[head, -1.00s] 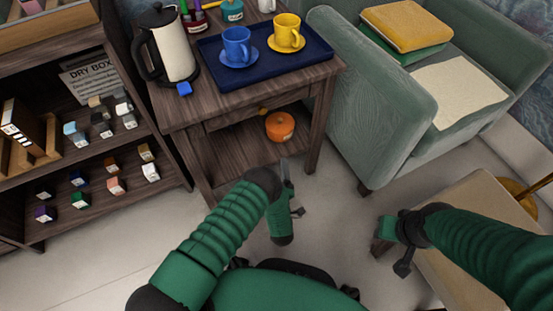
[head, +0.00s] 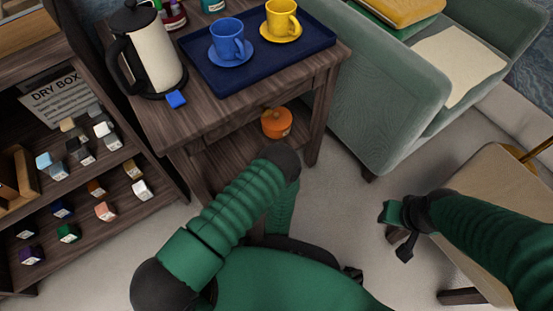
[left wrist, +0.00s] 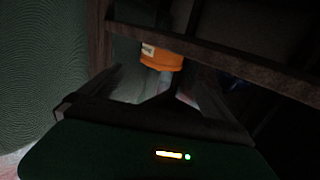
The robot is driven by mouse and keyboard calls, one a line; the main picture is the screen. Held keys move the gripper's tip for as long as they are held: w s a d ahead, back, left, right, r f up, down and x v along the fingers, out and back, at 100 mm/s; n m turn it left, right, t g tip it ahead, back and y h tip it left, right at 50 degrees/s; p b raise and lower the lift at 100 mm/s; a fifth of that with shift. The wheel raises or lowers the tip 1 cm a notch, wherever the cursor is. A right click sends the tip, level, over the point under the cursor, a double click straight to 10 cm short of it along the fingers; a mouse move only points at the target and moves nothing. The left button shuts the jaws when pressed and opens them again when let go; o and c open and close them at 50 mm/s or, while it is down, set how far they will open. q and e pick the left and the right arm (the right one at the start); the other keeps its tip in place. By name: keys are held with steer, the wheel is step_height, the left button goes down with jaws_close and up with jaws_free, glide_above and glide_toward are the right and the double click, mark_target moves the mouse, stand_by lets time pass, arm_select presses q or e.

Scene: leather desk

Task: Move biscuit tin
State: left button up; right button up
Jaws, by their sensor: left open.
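An orange round tin (head: 277,122), which I take to be the biscuit tin, stands on the lower shelf of the wooden side table (head: 225,150). In the left wrist view the tin (left wrist: 160,60) shows a pale label and stands ahead of the jaws, below a dark bar of the table. My left gripper (left wrist: 152,82) is open and empty, its fingers spread in the dark. In the head view my left forearm hides it. My right gripper (head: 396,224) is beside the beige table, away from the tin; its jaw gap is unclear.
A navy tray (head: 207,77) with a blue cup (head: 229,40) and a yellow cup (head: 282,20), a kettle (head: 150,55) and a small blue block (head: 176,99) stand on the tabletop. A shelf unit (head: 110,205) is left, a green armchair (head: 385,110) right.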

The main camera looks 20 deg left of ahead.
arm_select(q)
steer(key=b+x, duration=0.3)
steer(key=x, duration=0.2)
steer(key=b+x, duration=0.3)
steer(key=x, duration=0.2)
steer(key=b+x, duration=0.3)
steer(key=x, duration=0.3)
steer(key=shift+s+a+f+b, duration=0.1)
steer(key=shift+a+f+b, duration=0.2)
steer(key=shift+a+f, duration=0.05)
steer(key=shift+w+a+r, duration=0.15)
steer(key=shift+w+r, duration=0.05)
steer(key=shift+w, duration=0.3)
steer(key=c, duration=1.1)
steer(key=shift+c, duration=0.2)
